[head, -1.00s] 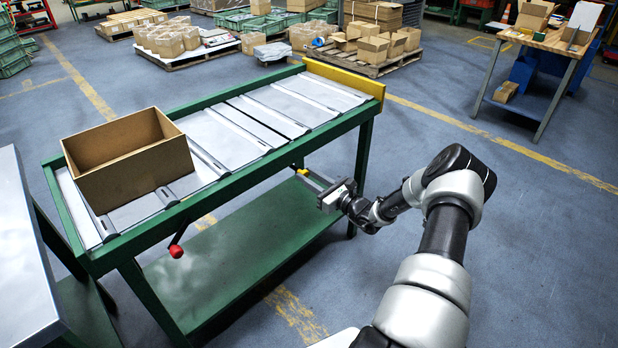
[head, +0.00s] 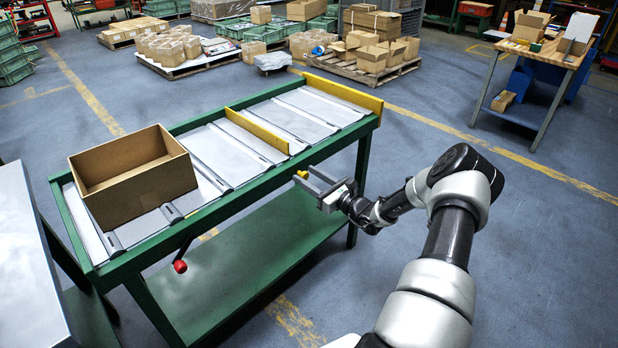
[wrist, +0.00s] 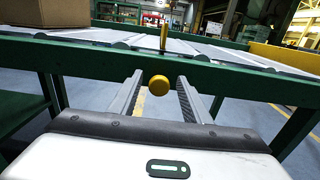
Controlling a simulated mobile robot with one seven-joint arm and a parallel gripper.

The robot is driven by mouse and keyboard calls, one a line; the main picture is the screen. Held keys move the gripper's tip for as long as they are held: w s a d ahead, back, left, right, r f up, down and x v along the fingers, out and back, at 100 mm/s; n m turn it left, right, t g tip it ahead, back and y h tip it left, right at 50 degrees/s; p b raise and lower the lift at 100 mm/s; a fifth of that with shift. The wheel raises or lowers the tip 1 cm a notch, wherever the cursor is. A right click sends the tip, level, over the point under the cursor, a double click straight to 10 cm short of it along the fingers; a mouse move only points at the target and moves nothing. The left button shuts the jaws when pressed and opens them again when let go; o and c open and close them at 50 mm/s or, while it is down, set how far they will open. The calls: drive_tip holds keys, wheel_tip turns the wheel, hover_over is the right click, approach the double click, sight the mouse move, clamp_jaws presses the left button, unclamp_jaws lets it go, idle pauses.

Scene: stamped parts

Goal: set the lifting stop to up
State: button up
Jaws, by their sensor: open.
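The lifting stop (head: 257,131) is a yellow bar standing up above the conveyor deck, across it, about midway along. In the wrist view the stop (wrist: 164,38) shows nearly edge-on above the green side rail. A round yellow knob (wrist: 158,85) is at the table's near side, below the rail; it also shows in the head view (head: 302,174). My gripper (wrist: 160,80) is open, with one finger on each side of the knob and a gap on both sides. In the head view my gripper (head: 306,177) is beside the rail.
An open cardboard box (head: 135,195) sits on the left end of the deck. A red-knobbed lever (head: 180,266) hangs at the near side. A fixed yellow end board (head: 345,92) closes the far end. The green lower shelf (head: 235,255) is empty.

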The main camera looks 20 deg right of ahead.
drive_tip(key=p+v, duration=0.2)
drive_tip(key=v, duration=1.5)
drive_tip(key=shift+s, duration=0.2)
